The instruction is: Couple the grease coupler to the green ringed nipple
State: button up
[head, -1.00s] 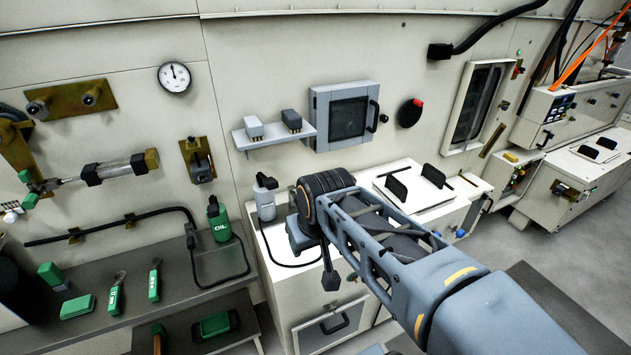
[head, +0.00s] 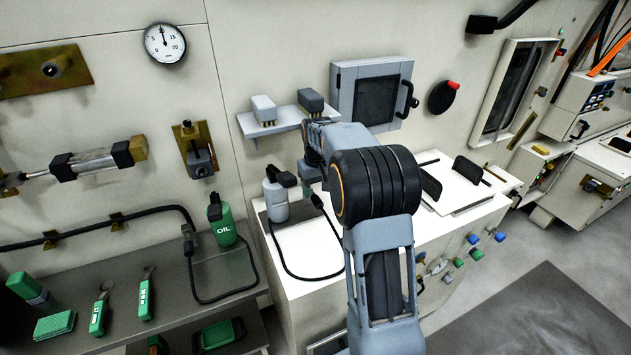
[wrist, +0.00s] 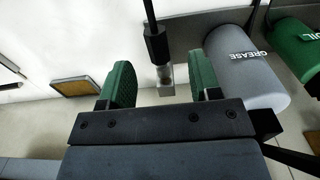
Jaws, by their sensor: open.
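The grease coupler (wrist: 157,45) is a dark fitting with a metallic tip on a black hose. In the wrist view it stands between my gripper's green fingertips (wrist: 161,78), with space on both sides. My gripper is open and not closed on it. In the head view the coupler (head: 316,200) shows beside the grey grease bottle (head: 277,203), its hose looping over the white cabinet top; my arm hides most of the gripper. Several small blue and green fittings (head: 460,264) are on the cabinet front; I cannot tell which is the green ringed nipple.
The grease bottle (wrist: 245,70) and green oil bottle (wrist: 296,45) are close on the right in the wrist view. A wall shelf (head: 272,123) with two small blocks is behind my arm. A grey bench (head: 165,285) with green tools is at left. Floor at lower right is clear.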

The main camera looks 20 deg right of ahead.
aim_at(319, 201)
jog(key=f, duration=0.3)
jog(key=shift+s+d+f, duration=0.1)
jog(key=shift+d+f, duration=0.15)
jog(key=shift+d, duration=0.05)
jog(key=shift+f, duration=0.9)
grip_shut()
